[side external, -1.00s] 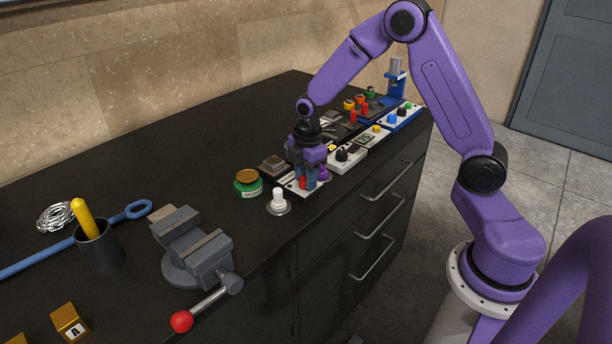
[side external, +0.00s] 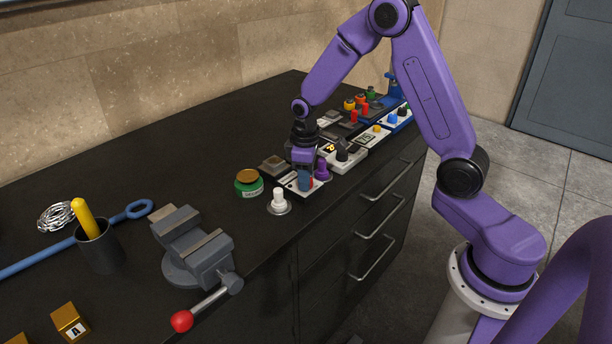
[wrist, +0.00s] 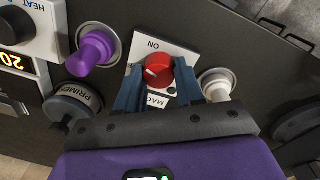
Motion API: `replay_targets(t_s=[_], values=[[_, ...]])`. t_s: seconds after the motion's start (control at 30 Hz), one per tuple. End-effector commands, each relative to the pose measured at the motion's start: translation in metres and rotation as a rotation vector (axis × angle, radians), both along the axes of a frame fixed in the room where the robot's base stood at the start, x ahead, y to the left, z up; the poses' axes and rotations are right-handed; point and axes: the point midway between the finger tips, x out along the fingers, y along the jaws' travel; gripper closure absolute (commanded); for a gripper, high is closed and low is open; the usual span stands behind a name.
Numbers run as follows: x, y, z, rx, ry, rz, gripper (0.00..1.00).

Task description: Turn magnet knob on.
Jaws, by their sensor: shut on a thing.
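The magnet knob is red and round, with a white pointer line, on a white panel (wrist: 180,47) marked "ON" and a partly covered "MAG..." label. In the wrist view the knob (wrist: 160,66) sits between the two blue fingers of my gripper (wrist: 158,84), which are shut on it. The pointer line lies toward the left of the picture. A small dark green spot shows beside the label.
A white knob (wrist: 217,83) is close on the right.

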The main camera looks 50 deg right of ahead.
Motion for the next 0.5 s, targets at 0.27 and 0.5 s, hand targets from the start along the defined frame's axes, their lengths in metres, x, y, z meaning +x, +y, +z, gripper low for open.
replay_targets(t_s=[0.27,0.5], values=[[0.0006,0.0002,0.0007,0.0,0.0,-0.264,0.94],[0.0007,0.0,0.0007,-0.001,0.001,-0.472,0.94]])
